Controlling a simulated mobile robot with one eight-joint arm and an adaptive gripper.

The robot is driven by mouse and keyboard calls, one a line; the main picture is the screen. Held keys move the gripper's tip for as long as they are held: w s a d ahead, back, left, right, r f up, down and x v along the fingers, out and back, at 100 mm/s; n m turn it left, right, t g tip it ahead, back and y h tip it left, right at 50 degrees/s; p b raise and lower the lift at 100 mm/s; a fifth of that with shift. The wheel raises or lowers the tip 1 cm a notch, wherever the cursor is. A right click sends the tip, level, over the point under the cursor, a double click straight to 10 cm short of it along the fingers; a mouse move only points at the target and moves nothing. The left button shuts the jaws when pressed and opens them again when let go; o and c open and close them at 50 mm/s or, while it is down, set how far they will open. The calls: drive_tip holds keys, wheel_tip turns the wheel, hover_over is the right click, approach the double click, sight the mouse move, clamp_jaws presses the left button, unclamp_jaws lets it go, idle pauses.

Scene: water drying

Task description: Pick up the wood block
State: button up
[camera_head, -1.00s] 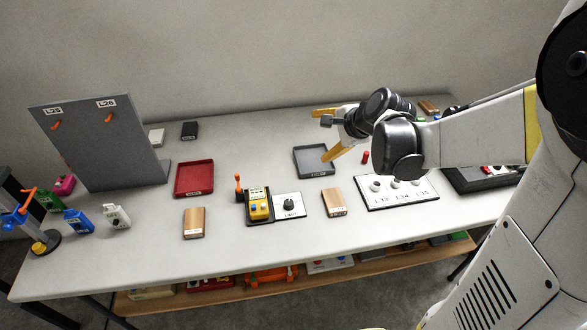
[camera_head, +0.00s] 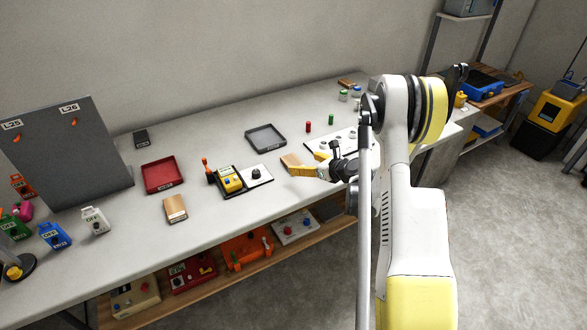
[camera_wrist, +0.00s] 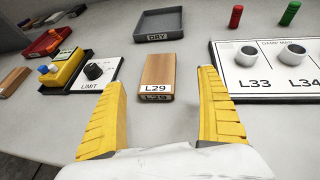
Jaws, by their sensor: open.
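A wood block (camera_wrist: 158,73) with a white L29 label lies on the table, ahead of my gripper (camera_wrist: 162,95) in the wrist view. My gripper is open, with its two yellow fingers on either side of the line to the block and nothing between them. In the head view the same block (camera_head: 291,163) is partly hidden by my gripper (camera_head: 303,168). A second wood block (camera_head: 175,208) lies in front of the red tray. It also shows at the left edge of the wrist view (camera_wrist: 13,80).
A grey tray marked DRY (camera_wrist: 157,22) lies behind the L29 block. The LIMIT dial panel (camera_wrist: 97,72) is to its left and the L33/L34 socket panel (camera_wrist: 270,72) to its right. A red tray (camera_head: 163,175) stands farther left. Bare tabletop surrounds the block.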

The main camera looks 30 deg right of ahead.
sight(293, 162)
drive_tip(key=shift+x, duration=1.1)
drive_tip(key=b+x, duration=0.3)
drive_tip(key=x, duration=0.2)
drive_tip(key=shift+s+a+f, duration=0.15)
drive_tip(key=shift+a, duration=0.05)
drive_tip(key=shift+s, duration=0.1)
drive_tip(key=c, duration=1.4)
